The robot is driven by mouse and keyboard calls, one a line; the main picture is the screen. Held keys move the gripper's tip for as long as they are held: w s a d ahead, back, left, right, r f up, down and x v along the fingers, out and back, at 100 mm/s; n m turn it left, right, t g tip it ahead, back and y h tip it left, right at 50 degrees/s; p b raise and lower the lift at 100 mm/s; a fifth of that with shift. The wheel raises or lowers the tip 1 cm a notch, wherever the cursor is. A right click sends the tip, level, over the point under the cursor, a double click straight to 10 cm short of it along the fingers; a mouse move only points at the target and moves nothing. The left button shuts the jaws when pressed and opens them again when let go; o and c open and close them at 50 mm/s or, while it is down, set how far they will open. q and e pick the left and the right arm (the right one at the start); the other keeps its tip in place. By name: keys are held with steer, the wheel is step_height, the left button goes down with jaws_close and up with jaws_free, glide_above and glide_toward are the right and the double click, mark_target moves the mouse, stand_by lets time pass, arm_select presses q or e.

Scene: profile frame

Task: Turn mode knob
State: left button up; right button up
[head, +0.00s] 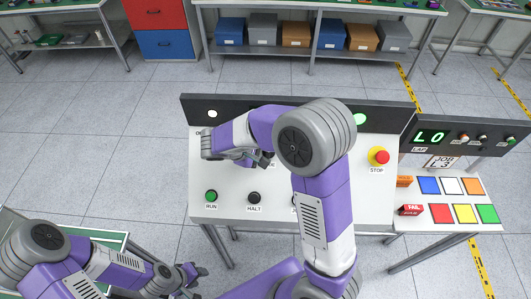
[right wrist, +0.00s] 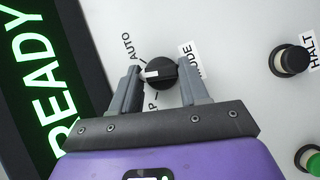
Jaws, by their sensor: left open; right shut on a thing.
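The mode knob (right wrist: 162,73) is a black round knob with a white pointer mark, on a white panel in the right wrist view. The mark points left in that view, on the side of the AUTO label; a second label ending in P is partly hidden by my gripper. My right gripper (right wrist: 163,88) has its two grey fingers on either side of the knob, shut on it. In the head view my right gripper (head: 243,156) is over the panel, and my arm hides much of that area. My left gripper (head: 190,277) is open and empty at the lower left, away from the panel.
The panel (head: 230,185) also bears a green RUN button (head: 211,196), a black HALT button (head: 254,197) and a red STOP button (head: 378,156). A lit READY display (right wrist: 35,80) stands beside it. A side table with coloured squares (head: 465,214) is at the right.

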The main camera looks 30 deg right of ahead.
steer(key=shift+a+f+n+t+h+b, duration=0.1)
steer(key=shift+n+t+h+b, duration=0.35)
steer(key=shift+n, duration=0.55)
steer(key=o, duration=1.1)
steer(key=shift+c, duration=0.2)
steer(key=v, duration=0.7)
steer(key=shift+a, duration=0.2)
steer(key=shift+s, duration=0.15)
